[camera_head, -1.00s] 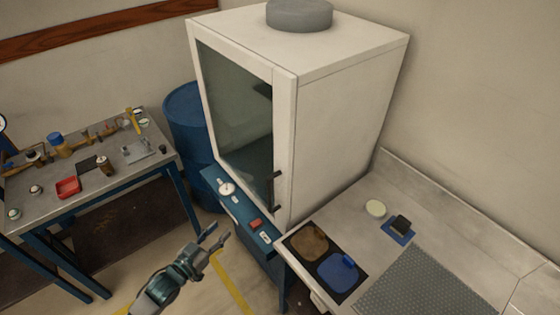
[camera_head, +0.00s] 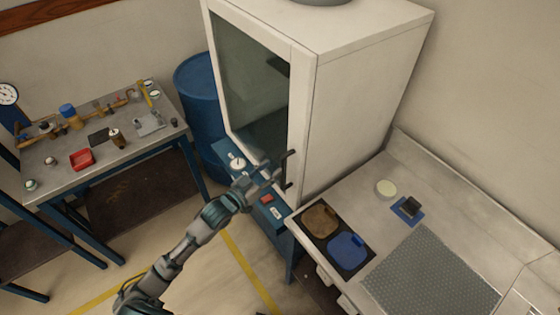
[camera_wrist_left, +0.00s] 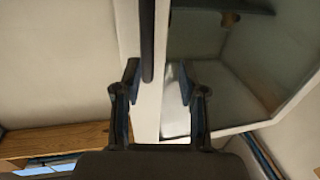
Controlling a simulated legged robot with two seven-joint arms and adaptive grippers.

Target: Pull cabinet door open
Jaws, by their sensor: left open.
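The white cabinet (camera_head: 350,100) stands with its glass-panelled door (camera_head: 252,95) shut. The door's dark upright handle (camera_head: 288,168) is near the door's lower right edge. My left gripper (camera_head: 270,172) is open just in front of the handle. In the left wrist view the handle (camera_wrist_left: 147,40) is a dark bar whose end reaches between the open fingers of my left gripper (camera_wrist_left: 158,80), closer to the left finger. I cannot tell whether a finger touches it. My right gripper is not in view.
A blue bench (camera_head: 272,212) with small devices sits under the cabinet. A grey counter (camera_head: 375,215) with brown and blue round pads is at the right. A blue drum (camera_head: 200,95) and a workbench (camera_head: 70,180) with several small parts are at the left.

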